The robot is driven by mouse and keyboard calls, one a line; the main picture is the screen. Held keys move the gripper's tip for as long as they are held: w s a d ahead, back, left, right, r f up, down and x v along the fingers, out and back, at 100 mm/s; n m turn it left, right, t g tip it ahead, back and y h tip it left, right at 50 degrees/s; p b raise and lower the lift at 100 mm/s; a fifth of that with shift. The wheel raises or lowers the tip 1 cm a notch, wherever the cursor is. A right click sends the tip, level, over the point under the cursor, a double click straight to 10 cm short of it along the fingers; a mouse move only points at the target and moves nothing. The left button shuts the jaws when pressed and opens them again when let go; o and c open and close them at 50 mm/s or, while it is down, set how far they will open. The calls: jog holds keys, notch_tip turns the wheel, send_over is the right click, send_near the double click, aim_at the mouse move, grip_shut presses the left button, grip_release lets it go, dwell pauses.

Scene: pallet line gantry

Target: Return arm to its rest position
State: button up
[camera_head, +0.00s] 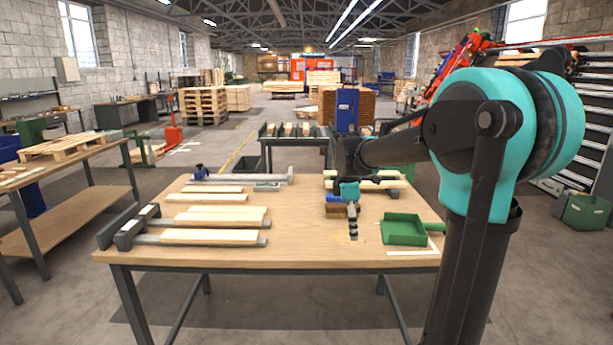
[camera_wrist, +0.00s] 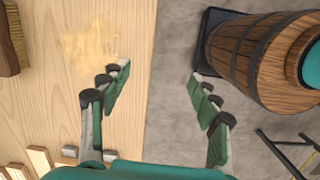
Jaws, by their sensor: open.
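My arm reaches from the right over the wooden workbench (camera_head: 315,258) in the head view. My gripper (camera_head: 352,232) hangs above the right half of the bench, fingers pointing down. In the wrist view my gripper (camera_wrist: 158,73) has its two fingers spread apart with nothing between them. A pale sawdust patch (camera_wrist: 90,42) lies on the bench left of the fingers.
A green dustpan (camera_head: 402,230) sits right of my gripper, and a brown brush (camera_wrist: 10,40) lies on the bench. Wooden boards (camera_head: 212,236) and clamps cover the bench's left side. A wooden barrel (camera_wrist: 262,55) stands beyond the bench edge.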

jog(key=s+d+f+m+t, duration=0.2)
jog(key=s+f+m, duration=0.6)
jog(key=s, duration=0.2)
jog(key=s+d+f+m+t+y, duration=0.1)
jog(key=s+d+f+m+t, duration=0.1)
jog(key=s+f+m, duration=0.7)
jog(key=shift+s+d+y, duration=0.3)
jog(key=shift+s+d, duration=0.3)
jog(key=shift+s, duration=0.4)
